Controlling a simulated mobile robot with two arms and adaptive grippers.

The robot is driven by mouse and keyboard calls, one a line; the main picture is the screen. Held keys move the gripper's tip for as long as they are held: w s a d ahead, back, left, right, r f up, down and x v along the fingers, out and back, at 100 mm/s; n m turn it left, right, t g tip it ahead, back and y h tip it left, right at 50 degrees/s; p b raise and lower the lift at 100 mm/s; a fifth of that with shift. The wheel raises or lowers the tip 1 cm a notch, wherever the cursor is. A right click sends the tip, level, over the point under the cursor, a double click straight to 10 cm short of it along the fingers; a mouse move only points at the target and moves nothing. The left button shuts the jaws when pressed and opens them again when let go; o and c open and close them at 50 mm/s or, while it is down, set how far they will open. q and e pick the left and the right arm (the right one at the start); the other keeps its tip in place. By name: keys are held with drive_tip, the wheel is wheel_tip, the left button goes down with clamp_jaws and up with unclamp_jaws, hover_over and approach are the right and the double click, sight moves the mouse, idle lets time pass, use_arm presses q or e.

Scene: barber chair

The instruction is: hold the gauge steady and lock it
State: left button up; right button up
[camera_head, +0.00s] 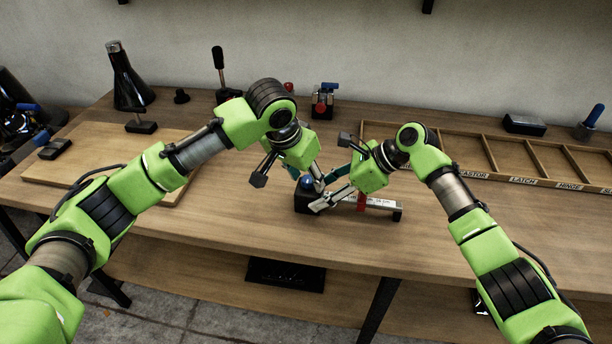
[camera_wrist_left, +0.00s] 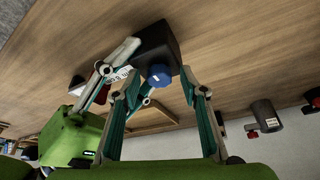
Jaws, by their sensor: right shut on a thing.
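The gauge lies on the workbench: a black block (camera_head: 304,201) with a blue knob (camera_head: 306,182) on top, and a silver bar (camera_head: 382,203) with a red part (camera_head: 361,202) running right from it. My left gripper (camera_head: 312,185) is over the knob from above. In the left wrist view its fingers (camera_wrist_left: 160,82) stand apart, one on each side of the blue knob (camera_wrist_left: 158,75), with gaps showing. My right gripper (camera_head: 322,196) is shut on the gauge beside the block. Its fingers partly hide the bar.
A wooden board (camera_head: 60,172) lies at left. A divided wooden tray (camera_head: 470,172) with labels fills the right. A black flask (camera_head: 128,85), an upright lever tool (camera_head: 218,75) and a blue-red fixture (camera_head: 324,102) stand at the back. Bench in front of the gauge is clear.

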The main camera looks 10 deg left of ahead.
use_arm(q)
drive_tip(key=shift+c, duration=0.5)
drive_tip(key=c, duration=1)
drive_tip(key=shift+c, duration=0.2)
drive_tip(key=shift+m, duration=0.3)
drive_tip(key=m, duration=0.1)
drive_tip(key=m+h, duration=0.1)
drive_tip(key=m, duration=0.1)
drive_tip(key=shift+w+a+m+g+h, duration=0.15)
drive_tip(key=shift+m+g+h, duration=0.15)
drive_tip(key=shift+g, duration=0.1)
drive_tip(key=m, duration=0.2)
drive_tip(key=m+g, duration=0.1)
drive_tip(key=m, duration=0.1)
drive_tip(key=shift+w+m+g+h, duration=0.2)
drive_tip(key=shift+m+g+h, duration=0.1)
drive_tip(key=shift+h, duration=0.1)
drive_tip(key=m+g, duration=0.1)
drive_tip(key=m, duration=0.3)
drive_tip(key=shift+w+r+m+g, duration=0.1)
drive_tip(key=shift+w+m+g, duration=0.05)
drive_tip(key=shift+m+g, duration=0.2)
drive_tip(key=shift+w+a+m+g, duration=0.15)
drive_tip(key=shift+m+g, duration=0.7)
drive_tip(key=shift+m, duration=1.2)
